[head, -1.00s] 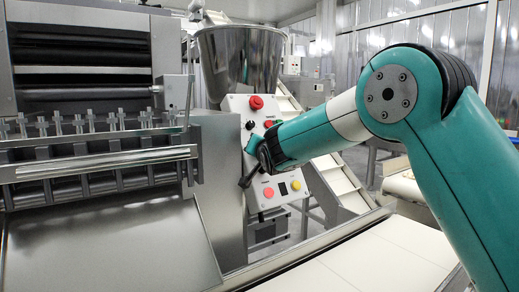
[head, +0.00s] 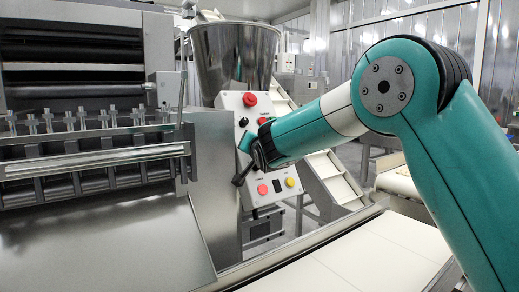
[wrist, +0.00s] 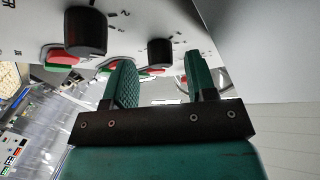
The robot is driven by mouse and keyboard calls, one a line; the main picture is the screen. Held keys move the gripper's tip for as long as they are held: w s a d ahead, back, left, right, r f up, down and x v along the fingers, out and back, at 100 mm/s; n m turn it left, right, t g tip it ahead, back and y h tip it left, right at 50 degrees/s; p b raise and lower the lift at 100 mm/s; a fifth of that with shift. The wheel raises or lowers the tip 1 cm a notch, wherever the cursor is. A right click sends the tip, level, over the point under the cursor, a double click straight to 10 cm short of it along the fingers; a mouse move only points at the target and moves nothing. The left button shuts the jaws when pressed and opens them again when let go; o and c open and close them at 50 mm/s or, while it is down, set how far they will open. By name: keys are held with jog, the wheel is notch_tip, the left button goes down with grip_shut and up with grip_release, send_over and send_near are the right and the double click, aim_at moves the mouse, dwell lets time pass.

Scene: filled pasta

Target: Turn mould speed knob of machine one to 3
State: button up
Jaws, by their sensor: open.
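The control panel (head: 233,103) of the machine is light grey with knobs and buttons. My gripper (wrist: 157,59) is open, its two green ribbed fingers pointing at the panel face. In the wrist view a small black knob (wrist: 160,52) with printed marks around it shows between the fingertips; I cannot tell whether they touch it. A larger black knob (wrist: 85,30) with marks is to the left of the fingers. In the head view my gripper (head: 243,158) covers the middle of the panel, so the knob there is hidden. I cannot read the knob settings.
A red mushroom button (head: 250,99) is above my gripper; a red button (head: 262,189) and a yellow button (head: 290,182) are below it. A steel hopper (head: 233,60) rises behind the panel. The machine's steel body (head: 215,165) stands close on the left. A pale belt (head: 370,255) is in front.

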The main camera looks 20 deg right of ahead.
jog(key=s+r+b, duration=0.1)
jog(key=s+b, duration=0.1)
jog(key=s, duration=1.4)
jog(key=shift+s+a, duration=0.2)
jog(key=shift+s, duration=0.15)
jog(key=s+a+f+n+g+y, duration=0.15)
jog(key=s+f+n+g, duration=0.35)
jog(key=s, duration=0.5)
jog(key=s+a+f+n+g+y, duration=0.1)
jog(key=s+f+n+g+y, duration=0.15)
jog(key=s+f+g, duration=0.6)
jog(key=s+a+f+n+g+y, duration=0.15)
jog(key=s+n+g, duration=0.3)
jog(key=s, duration=0.85)
notch_tip(320, 180, up, 19)
jog(key=p, duration=1.9)
jog(key=shift+d+n+t+h, duration=0.15)
jog(key=shift+n+t+h, duration=0.15)
jog(key=shift+t+h, duration=0.15)
